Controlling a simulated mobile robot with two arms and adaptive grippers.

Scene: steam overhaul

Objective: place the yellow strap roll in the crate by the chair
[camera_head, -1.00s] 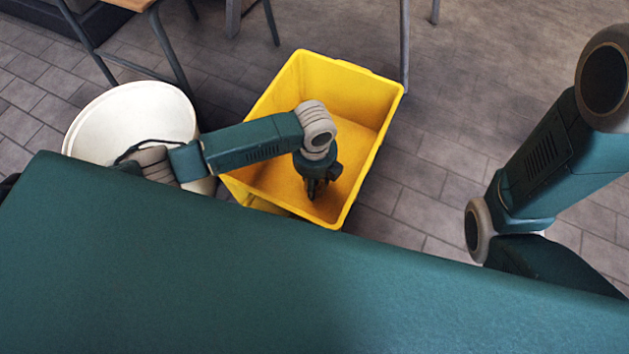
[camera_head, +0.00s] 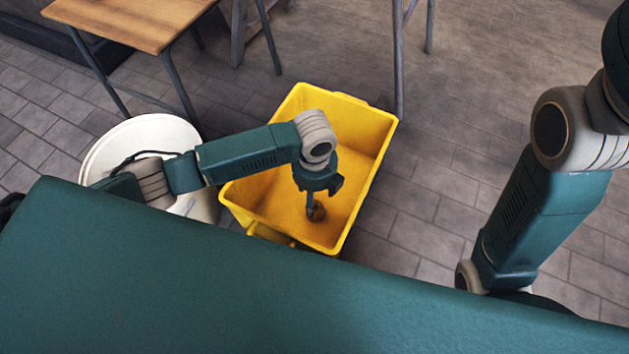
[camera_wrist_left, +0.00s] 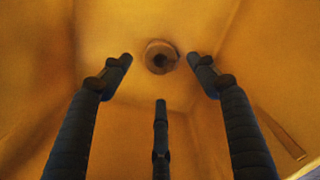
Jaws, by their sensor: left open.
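The yellow crate (camera_head: 375,128) stands on the floor below my left arm, beside the chair legs. My left gripper (camera_head: 310,203) reaches down inside it, with its fingers spread open. A small round roll (camera_head: 318,212) with a dark centre lies on the crate floor, looking brownish-yellow in the shade. In the left wrist view the roll (camera_wrist_left: 161,57) sits beyond the open fingertips (camera_wrist_left: 160,78), apparently not touched by them. My right arm shows at the right, but its gripper is out of view.
A white round bin (camera_head: 150,133) stands left of the crate, under my left arm. A wooden-topped seat or table (camera_head: 130,20) with dark metal legs is behind it. Tiled floor (camera_head: 490,90) is clear to the right of the crate.

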